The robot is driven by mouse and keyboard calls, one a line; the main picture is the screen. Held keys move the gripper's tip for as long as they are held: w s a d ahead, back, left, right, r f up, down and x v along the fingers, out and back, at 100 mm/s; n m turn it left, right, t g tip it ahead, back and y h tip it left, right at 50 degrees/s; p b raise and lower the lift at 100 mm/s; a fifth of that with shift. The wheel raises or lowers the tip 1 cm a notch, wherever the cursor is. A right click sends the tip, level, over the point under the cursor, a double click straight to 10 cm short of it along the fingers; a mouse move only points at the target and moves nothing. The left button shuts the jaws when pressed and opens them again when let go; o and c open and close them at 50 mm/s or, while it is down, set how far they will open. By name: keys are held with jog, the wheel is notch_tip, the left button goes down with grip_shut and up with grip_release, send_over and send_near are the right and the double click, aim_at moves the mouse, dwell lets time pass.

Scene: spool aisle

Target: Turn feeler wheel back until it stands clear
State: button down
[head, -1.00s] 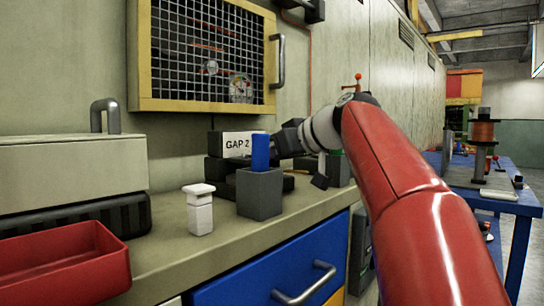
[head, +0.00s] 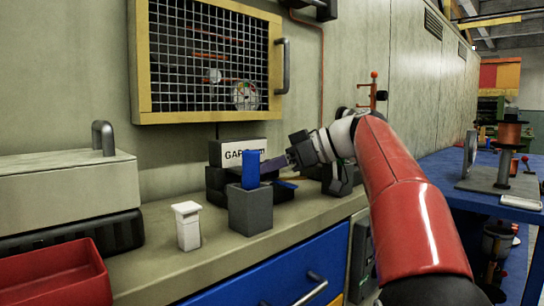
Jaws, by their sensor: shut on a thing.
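A dark block with a white label reading "GAP" (head: 236,153) stands on the bench against the wall, the rest of its text partly covered. My gripper (head: 291,159) is just right of the label, shut on a thin grey-blue piece (head: 275,167) that reaches left towards the block. I cannot tell whether this piece is part of the feeler wheel; no whole wheel shows clearly at the block. A small flat blue piece (head: 286,184) shows below the gripper. An upright blue block (head: 250,169) stands in a grey holder (head: 250,209) in front and hides part of the view.
A white post (head: 187,227) stands left of the holder. A red tray (head: 50,272) and a grey lidded box (head: 65,187) fill the left bench. A mesh cabinet (head: 138,60) hangs above. A blue table (head: 500,201) with a spool (head: 508,137) stands right.

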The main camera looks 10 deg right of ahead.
jog(key=shift+n+g+p, duration=0.35)
jog(key=shift+n+g, duration=0.15)
jog(key=shift+g, duration=0.1)
jog(key=c, duration=1.1)
grip_release()
jog(key=shift+y, duration=0.3)
jog(key=shift+o, duration=0.2)
jog(key=shift+b, duration=0.3)
